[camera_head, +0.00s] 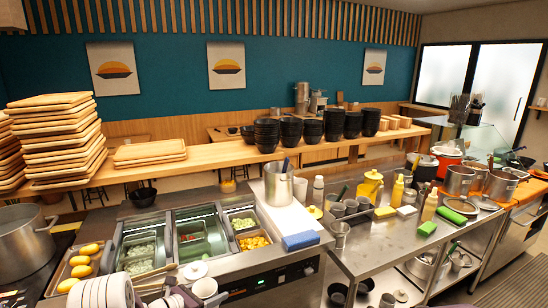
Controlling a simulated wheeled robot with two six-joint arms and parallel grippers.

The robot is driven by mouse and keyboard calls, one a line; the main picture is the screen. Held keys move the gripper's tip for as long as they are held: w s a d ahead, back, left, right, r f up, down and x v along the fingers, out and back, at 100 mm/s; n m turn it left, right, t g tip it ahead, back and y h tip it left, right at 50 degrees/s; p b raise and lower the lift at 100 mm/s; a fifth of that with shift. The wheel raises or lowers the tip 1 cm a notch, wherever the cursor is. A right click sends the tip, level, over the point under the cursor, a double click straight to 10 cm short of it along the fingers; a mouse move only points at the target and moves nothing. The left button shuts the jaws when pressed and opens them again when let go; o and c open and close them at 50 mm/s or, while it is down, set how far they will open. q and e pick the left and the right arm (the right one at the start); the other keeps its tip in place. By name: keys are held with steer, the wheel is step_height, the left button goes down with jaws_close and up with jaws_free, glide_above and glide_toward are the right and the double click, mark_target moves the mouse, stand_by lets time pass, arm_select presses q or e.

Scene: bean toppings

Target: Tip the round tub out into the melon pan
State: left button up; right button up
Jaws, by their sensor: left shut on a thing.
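The melon pan (270,236) is a small metal pan of orange-yellow cubes at the right end of the food well. A pan of green and pale pieces (243,223) sits just behind it. My left gripper (190,297) is low at the bottom edge, in front of the well, small and partly cut off. It is shut on what looks like the white round tub (205,288), below and left of the melon pan. The tub's contents are too small to make out. My right gripper is not in view.
Other well pans (142,246) lie to the left. Stacked white dishes (100,293) and yellow fruit (80,260) are at lower left.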

arm_select(q)
steer(key=s+a+f+m+g+h+b, duration=0.1)
steer(key=s+a+f+m+h+b, duration=0.1)
steer(key=s+f, duration=0.6)
steer(key=s+d+r+g+b, duration=0.1)
steer(key=s+d, duration=0.1)
steer(key=s, duration=0.5)
steer(key=s+d+r+m+h+b, duration=0.1)
steer(key=s, duration=0.6)
steer(key=shift+d+r+m+g, duration=0.3)
steer(key=shift+d+r+g, duration=0.1)
steer(key=shift+w, duration=0.1)
